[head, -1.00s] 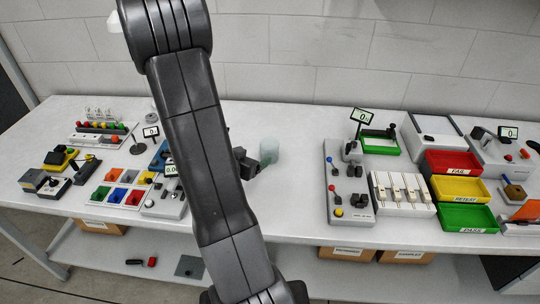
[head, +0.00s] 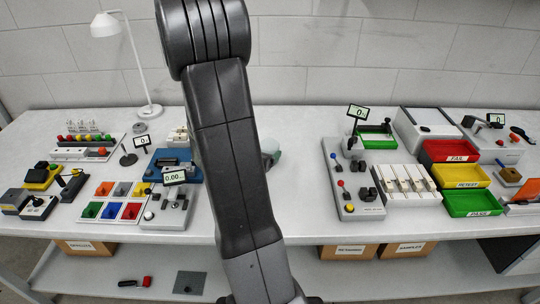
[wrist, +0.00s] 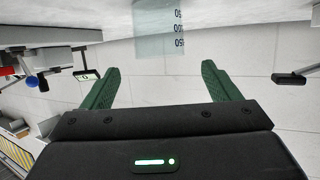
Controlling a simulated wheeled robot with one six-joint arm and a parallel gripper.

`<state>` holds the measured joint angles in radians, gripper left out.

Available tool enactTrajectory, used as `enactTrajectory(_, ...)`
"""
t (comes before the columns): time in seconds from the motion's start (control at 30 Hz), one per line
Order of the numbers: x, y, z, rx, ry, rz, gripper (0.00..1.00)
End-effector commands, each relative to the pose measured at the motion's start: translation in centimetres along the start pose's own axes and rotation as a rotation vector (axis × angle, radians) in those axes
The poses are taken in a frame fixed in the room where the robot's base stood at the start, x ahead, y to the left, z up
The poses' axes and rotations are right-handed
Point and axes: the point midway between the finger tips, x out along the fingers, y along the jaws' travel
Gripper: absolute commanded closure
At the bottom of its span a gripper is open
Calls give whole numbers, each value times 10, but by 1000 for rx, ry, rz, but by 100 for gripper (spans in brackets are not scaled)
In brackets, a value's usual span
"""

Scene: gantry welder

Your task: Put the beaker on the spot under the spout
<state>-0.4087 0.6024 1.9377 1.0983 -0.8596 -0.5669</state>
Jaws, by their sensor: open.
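The beaker (wrist: 160,28) is clear and pale green with dark graduation marks. In the wrist view, which is upside down, it stands on the table just beyond my fingertips, centred between their lines. My gripper (wrist: 160,70) is open, its two green fingers apart with nothing between them. In the head view only a small part of the beaker (head: 272,146) shows at the right edge of my arm; my arm hides the rest and most of my gripper. I cannot make out a spout or the spot under it for certain.
A grey panel (head: 357,205) with knobs and a small display stands to the right. Red, yellow and green trays (head: 470,203) lie farther right. Colored bins (head: 112,199), a blue device (head: 172,164) and a white lamp (head: 134,60) are left. The table between my arm and the panel is clear.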

Motion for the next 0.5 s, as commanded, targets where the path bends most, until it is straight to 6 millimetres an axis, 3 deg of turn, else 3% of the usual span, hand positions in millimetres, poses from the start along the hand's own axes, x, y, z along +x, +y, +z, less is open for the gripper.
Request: enactTrajectory(0.5, 54, 0, 1, 1, 0, 1, 18)
